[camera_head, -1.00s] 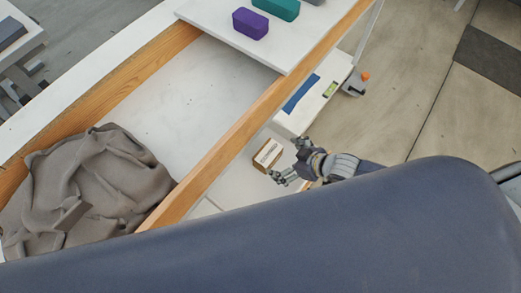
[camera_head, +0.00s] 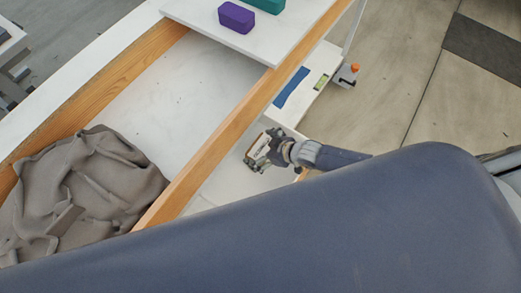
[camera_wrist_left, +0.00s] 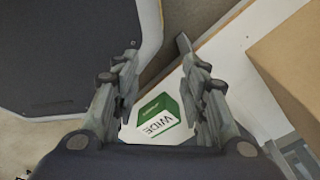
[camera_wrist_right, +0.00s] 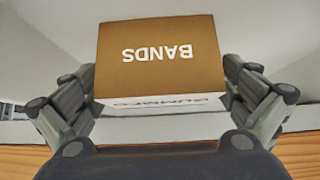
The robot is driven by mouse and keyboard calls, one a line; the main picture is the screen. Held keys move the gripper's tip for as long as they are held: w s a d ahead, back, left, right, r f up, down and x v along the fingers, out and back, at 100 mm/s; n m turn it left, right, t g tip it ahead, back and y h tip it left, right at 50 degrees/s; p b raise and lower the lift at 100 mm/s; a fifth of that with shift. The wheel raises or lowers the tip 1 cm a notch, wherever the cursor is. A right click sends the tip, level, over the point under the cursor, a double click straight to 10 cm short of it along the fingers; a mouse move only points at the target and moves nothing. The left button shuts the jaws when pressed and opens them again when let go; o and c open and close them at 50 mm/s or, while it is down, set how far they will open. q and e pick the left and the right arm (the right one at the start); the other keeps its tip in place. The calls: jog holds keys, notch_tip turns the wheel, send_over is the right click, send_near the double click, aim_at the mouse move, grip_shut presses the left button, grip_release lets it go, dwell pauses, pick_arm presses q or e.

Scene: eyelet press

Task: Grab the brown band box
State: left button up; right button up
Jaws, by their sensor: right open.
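The brown band box (camera_wrist_right: 157,55) fills the middle of the right wrist view, its brown face marked "BANDS" and upside down, with a white face below. In the head view the box (camera_head: 257,146) sits on the white lower shelf, partly hidden by my right gripper (camera_head: 262,155). In the right wrist view my right gripper (camera_wrist_right: 160,90) is open, with a finger on each side of the box. I cannot tell whether they touch it. My left gripper (camera_wrist_left: 158,75) is open and empty in the left wrist view, above a green and white box (camera_wrist_left: 160,118) marked "WIDE".
A wooden rail (camera_head: 215,145) runs close beside the shelf. A grey crumpled cloth (camera_head: 85,190) lies in the wood-edged trough. A purple block (camera_head: 236,17) and a teal block (camera_head: 266,4) sit on a white board. A cardboard box (camera_wrist_left: 298,62) stands right of my left gripper.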

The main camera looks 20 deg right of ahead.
jog(key=c, duration=1.1)
jog(key=shift+r, duration=0.15)
